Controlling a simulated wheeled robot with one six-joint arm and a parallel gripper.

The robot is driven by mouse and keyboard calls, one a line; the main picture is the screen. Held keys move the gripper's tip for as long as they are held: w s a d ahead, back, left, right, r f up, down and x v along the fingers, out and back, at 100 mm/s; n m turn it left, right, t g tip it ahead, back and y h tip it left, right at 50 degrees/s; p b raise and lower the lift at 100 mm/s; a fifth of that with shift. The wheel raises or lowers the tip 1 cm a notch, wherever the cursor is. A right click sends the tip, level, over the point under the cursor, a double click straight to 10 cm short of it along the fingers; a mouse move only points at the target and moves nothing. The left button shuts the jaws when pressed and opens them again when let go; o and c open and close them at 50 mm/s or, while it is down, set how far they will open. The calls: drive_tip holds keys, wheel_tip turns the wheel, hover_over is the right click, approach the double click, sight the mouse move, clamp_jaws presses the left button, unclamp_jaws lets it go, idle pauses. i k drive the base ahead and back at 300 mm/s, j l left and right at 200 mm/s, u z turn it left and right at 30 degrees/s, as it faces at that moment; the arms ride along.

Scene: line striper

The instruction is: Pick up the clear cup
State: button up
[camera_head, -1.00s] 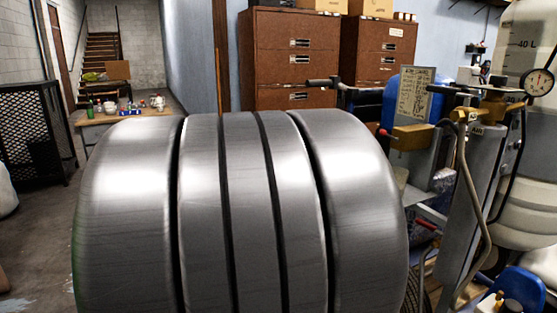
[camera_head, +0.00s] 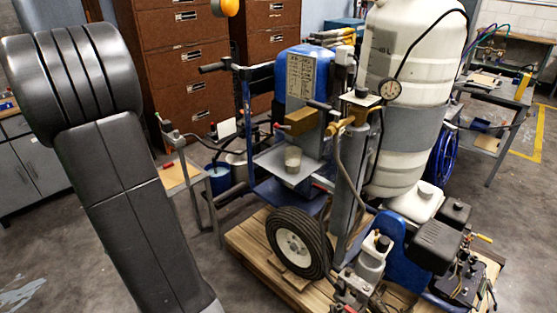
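A small clear cup (camera_head: 293,159) with a pale, cloudy look stands upright on a light grey tray (camera_head: 266,163) on the line striper. It is near the middle of the head view, in front of the blue tank (camera_head: 289,66) and below a brass-coloured block (camera_head: 300,121). My arm rises along the left side of the view, well apart from the cup. My gripper is out of view.
The striper stands on a wooden pallet (camera_head: 248,251), with a black tyre (camera_head: 300,243) below the tray. Handlebars (camera_head: 220,66) and hoses surround the cup area. A large white tank (camera_head: 412,50) stands behind right. Floor at lower left is clear.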

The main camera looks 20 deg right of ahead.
sight(293, 161)
drive_tip(key=i+z, duration=0.1)
drive_tip(key=z, duration=0.35)
drive_tip(key=j+z, duration=0.15)
drive_tip(key=z, duration=0.25)
drive_tip(key=i+j+z, duration=0.1)
drive_tip(key=z, duration=0.35)
drive_tip(key=j+z, duration=0.15)
drive_tip(key=z, duration=0.25)
drive_tip(key=i+j+z, duration=0.2)
drive_tip(key=j+z, duration=0.75)
drive_tip(key=j, duration=0.3)
drive_tip(key=j+z, duration=0.5)
drive_tip(key=j, duration=0.2)
drive_tip(key=i+j+z, duration=0.1)
drive_tip(key=i+j, duration=0.15)
drive_tip(key=i, duration=0.1)
